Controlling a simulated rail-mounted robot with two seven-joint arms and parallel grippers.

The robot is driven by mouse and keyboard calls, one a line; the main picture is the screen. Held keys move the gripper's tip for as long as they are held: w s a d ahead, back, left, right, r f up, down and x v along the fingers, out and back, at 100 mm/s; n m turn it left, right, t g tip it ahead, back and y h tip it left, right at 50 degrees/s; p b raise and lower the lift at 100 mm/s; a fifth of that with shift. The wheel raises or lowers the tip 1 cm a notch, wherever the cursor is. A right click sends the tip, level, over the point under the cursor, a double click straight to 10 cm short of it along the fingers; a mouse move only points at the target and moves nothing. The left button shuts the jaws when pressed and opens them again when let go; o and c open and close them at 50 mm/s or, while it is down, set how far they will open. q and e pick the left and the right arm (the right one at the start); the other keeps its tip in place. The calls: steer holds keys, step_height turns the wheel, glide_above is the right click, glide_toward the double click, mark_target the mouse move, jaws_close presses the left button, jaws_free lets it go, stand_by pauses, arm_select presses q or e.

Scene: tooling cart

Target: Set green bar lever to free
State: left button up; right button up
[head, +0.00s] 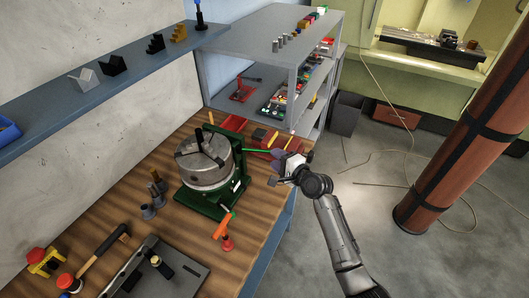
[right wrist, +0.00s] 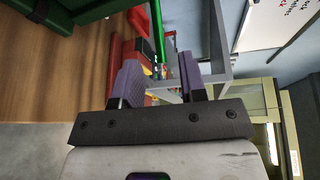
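The green bar lever (head: 256,151) sticks out to the right from the green-based fixture (head: 207,202) with a round grey chuck on the wooden bench. In the right wrist view the bar (right wrist: 157,30) comes down from the top, its lower end lined up with the gap between my fingers. My right gripper (head: 277,158) is at the bar's outer end in the head view; its purple-grey fingers (right wrist: 160,82) are apart, with no contact on the bar visible. I cannot tell how deep the bar sits between them. My left gripper is not in view.
An orange-handled tool (head: 223,226) stands in front of the fixture. Red boxes (head: 265,138) lie behind the bar. A grey shelf unit (head: 270,48) stands at the bench's far end. Open floor lies right of the bench, with a brown column (head: 462,135) farther right.

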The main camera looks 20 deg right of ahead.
mark_target(265, 151)
steer(key=shift+b+x, duration=0.6)
steer(key=shift+x, duration=2.5)
jaws_close()
